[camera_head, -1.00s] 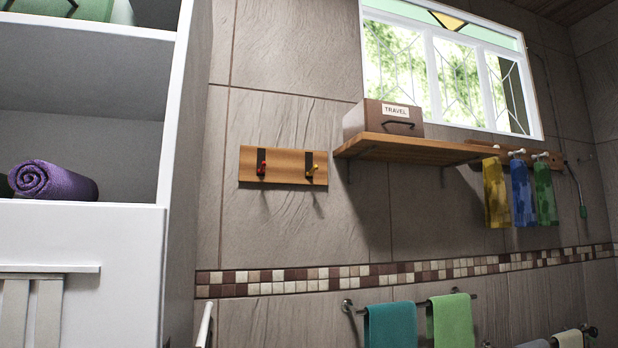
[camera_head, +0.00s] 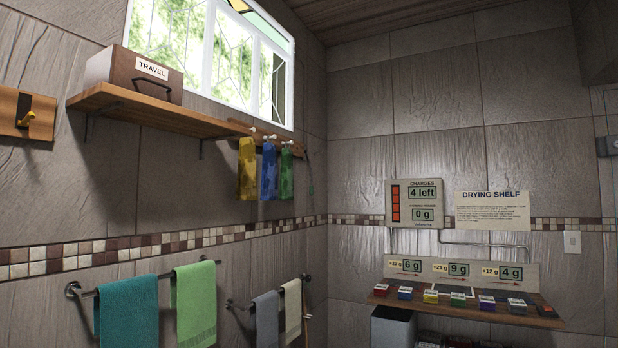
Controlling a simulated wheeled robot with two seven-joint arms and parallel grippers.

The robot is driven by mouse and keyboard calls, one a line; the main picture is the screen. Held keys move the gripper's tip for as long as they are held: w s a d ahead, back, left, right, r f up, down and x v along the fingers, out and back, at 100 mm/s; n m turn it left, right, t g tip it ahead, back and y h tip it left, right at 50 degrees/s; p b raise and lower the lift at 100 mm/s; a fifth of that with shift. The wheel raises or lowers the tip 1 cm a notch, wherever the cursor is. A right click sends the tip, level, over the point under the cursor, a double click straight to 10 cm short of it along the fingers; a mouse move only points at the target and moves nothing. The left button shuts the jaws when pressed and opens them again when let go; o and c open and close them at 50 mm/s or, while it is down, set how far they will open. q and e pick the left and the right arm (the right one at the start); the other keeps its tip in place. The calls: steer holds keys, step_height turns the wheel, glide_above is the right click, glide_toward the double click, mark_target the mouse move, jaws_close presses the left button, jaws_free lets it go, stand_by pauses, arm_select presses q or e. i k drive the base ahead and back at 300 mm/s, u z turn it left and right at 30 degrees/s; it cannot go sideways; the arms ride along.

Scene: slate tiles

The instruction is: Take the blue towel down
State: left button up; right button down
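The blue towel (camera_head: 268,171) hangs from a white peg on a wooden peg rail (camera_head: 262,135) on the left wall. It hangs between a yellow towel (camera_head: 247,168) on its left and a green towel (camera_head: 286,174) on its right. The three hang close together, just past the right end of a wooden shelf. Neither of my grippers shows in the head view.
A shelf (camera_head: 150,112) with a TRAVEL box (camera_head: 125,75) juts out left of the towels. Below, a teal towel (camera_head: 127,310), a light green towel (camera_head: 195,303) and two paler towels hang on rails. A drying shelf (camera_head: 470,305) with several small coloured items stands right.

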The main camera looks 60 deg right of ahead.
mark_target(268, 180)
steer(key=z, duration=1.85)
steer(key=k, duration=0.65)
steer(key=z, duration=0.7)
steer(key=i, duration=0.75)
steer(key=z, duration=0.9)
steer(key=i, duration=1.05)
steer(key=u, duration=0.6)
steer(key=i, duration=1.1)
steer(key=u, duration=0.9)
